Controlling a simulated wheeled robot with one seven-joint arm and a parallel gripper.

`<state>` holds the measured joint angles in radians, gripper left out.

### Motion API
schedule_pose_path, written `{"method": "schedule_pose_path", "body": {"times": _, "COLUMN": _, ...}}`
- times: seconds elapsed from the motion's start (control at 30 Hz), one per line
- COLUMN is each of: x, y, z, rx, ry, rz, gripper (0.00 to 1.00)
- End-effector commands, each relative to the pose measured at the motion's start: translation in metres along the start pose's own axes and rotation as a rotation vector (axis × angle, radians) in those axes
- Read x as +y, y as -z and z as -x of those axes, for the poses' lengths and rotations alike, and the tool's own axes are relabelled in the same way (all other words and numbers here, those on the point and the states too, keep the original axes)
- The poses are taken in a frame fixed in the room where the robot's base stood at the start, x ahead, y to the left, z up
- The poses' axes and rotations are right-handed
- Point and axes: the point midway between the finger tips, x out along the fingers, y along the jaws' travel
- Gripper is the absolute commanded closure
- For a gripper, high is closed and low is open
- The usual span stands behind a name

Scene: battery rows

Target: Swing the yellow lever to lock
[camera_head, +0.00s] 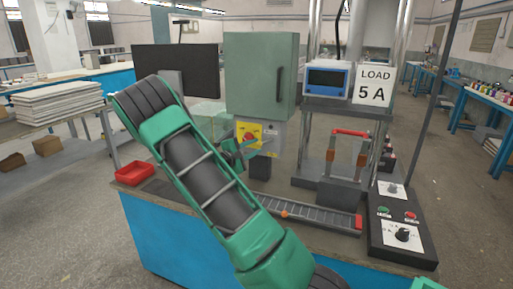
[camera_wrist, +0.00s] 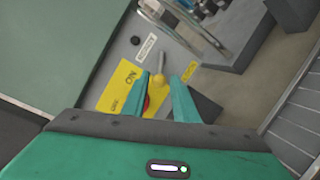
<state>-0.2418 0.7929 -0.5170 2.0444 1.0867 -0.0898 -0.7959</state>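A small lever (camera_wrist: 160,80) with a yellow part and a grey metal stem shows in the wrist view, on the face of a grey switch box. In the head view the grey box (camera_head: 270,149) carries a yellow plate (camera_head: 242,131) with a red knob; my arm partly covers it. My gripper (camera_wrist: 170,80) is open in the wrist view, its two green fingers apart. The lever appears between the fingertips, nearer the left one; I cannot tell if they touch. In the head view my gripper (camera_head: 240,147) is just in front of the box.
A green cabinet (camera_head: 262,75) stands above the box. A red tray (camera_head: 135,173) lies at the bench's left. A conveyor-like strip (camera_head: 318,216) runs in front, with a red-handled fixture (camera_head: 347,155) and a control panel (camera_head: 400,238) to the right.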

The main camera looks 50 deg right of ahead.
Motion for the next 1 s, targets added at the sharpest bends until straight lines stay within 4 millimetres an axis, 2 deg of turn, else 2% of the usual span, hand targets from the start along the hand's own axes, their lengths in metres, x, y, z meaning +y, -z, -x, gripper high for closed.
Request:
{"method": "schedule_pose_path", "body": {"times": 0.03, "x": 0.000, "y": 0.001, "z": 0.011, "rx": 0.004, "ry": 0.000, "rz": 0.001, "gripper": 0.74}}
{"method": "schedule_pose_path", "body": {"times": 0.2, "x": 0.000, "y": 0.001, "z": 0.040, "rx": 0.005, "ry": 0.000, "rz": 0.000, "gripper": 0.74}}
{"method": "schedule_pose_path", "body": {"times": 0.4, "x": -0.001, "y": 0.001, "z": 0.060, "rx": 0.004, "ry": 0.000, "rz": -0.001, "gripper": 0.74}}
{"method": "schedule_pose_path", "body": {"times": 1.0, "x": -0.001, "y": 0.001, "z": 0.064, "rx": 0.003, "ry": 0.001, "rz": -0.001, "gripper": 0.74}}
